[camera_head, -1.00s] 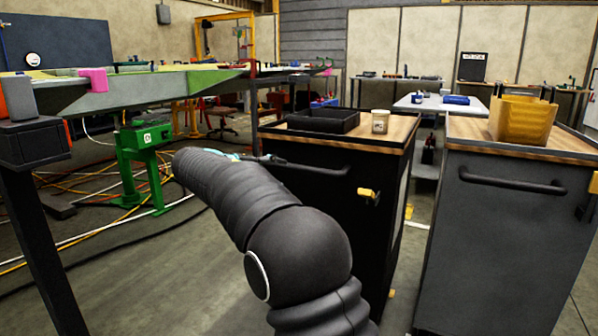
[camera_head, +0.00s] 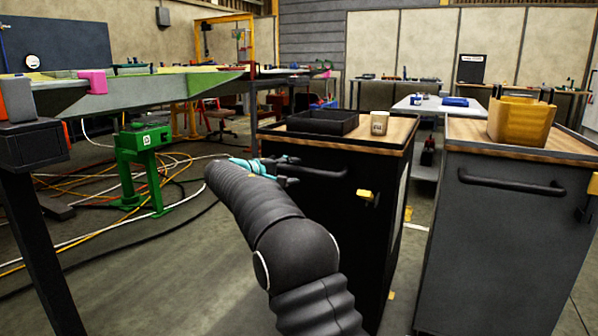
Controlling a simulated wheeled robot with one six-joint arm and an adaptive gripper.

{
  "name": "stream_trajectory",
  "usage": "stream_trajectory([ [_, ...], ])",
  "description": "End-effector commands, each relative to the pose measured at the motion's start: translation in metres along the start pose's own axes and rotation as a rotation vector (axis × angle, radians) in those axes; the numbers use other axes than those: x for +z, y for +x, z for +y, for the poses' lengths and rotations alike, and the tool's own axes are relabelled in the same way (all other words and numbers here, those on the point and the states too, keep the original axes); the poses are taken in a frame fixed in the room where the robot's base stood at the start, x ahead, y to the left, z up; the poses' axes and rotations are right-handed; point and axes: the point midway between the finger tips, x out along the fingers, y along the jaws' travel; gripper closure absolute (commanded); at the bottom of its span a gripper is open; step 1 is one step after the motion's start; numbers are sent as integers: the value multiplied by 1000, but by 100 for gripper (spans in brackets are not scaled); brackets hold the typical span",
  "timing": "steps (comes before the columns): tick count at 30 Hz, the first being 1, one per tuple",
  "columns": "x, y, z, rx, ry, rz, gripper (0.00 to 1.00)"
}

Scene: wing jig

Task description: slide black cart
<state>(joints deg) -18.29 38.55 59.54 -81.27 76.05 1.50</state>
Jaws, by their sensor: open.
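The black cart (camera_head: 320,215) stands in the middle of the head view. It has a wooden top, a dark bar handle (camera_head: 325,172) on its near face and a yellow latch (camera_head: 367,195) at the right of that face. My gripper (camera_head: 288,170) is open at the left part of the handle, at about handle height. My black sleeved arm reaches up to it from below and hides part of the cart's front. I cannot tell whether the fingers touch the handle.
A black tray (camera_head: 322,123) and a white cup (camera_head: 379,123) stand on the cart. The wing jig (camera_head: 150,88), a green stand (camera_head: 146,165) and floor cables lie left. Bare floor shows between.

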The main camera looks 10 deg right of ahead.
Motion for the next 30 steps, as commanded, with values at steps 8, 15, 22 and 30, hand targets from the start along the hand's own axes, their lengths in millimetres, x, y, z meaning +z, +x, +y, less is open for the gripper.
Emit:
stream_trajectory([
  [8, 0, 27, 0, -1, 0, 0, 50],
  [15, 0, 29, 0, 0, 0, 1, 50],
  [22, 0, 29, 0, 0, 0, 1, 85],
  [30, 0, 29, -1, -1, 0, 0, 100],
])
